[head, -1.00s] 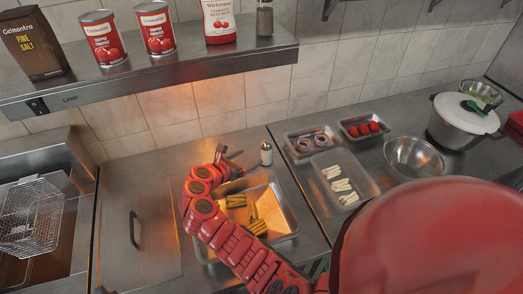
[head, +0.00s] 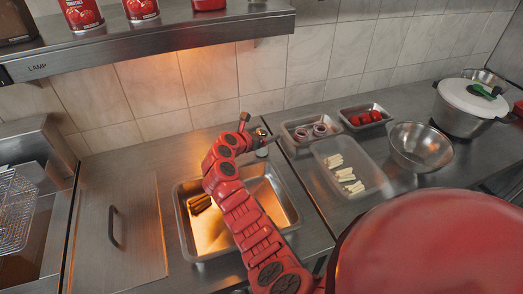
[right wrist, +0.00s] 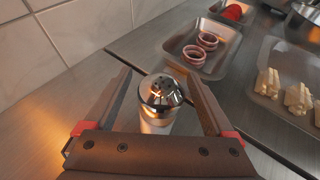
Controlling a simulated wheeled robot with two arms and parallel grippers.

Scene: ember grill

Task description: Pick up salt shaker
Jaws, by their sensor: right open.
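The salt shaker (right wrist: 158,104), a clear body with a shiny perforated metal cap, stands upright on the steel counter. In the right wrist view it is between the two fingers of my right gripper (right wrist: 158,80), which is open around it. I cannot tell whether either finger touches it. In the head view the shaker (head: 262,150) is partly hidden by my right gripper (head: 257,129), behind the steel tray. My left gripper is not in view.
A steel tray (head: 188,232) with dark strips lies under my right arm. To the right are trays of onion rings (head: 311,131) and red items (head: 366,117), a clear container (head: 378,178), a bowl (head: 420,147) and a lidded pot (head: 469,101). A shelf (head: 180,39) overhangs the back left.

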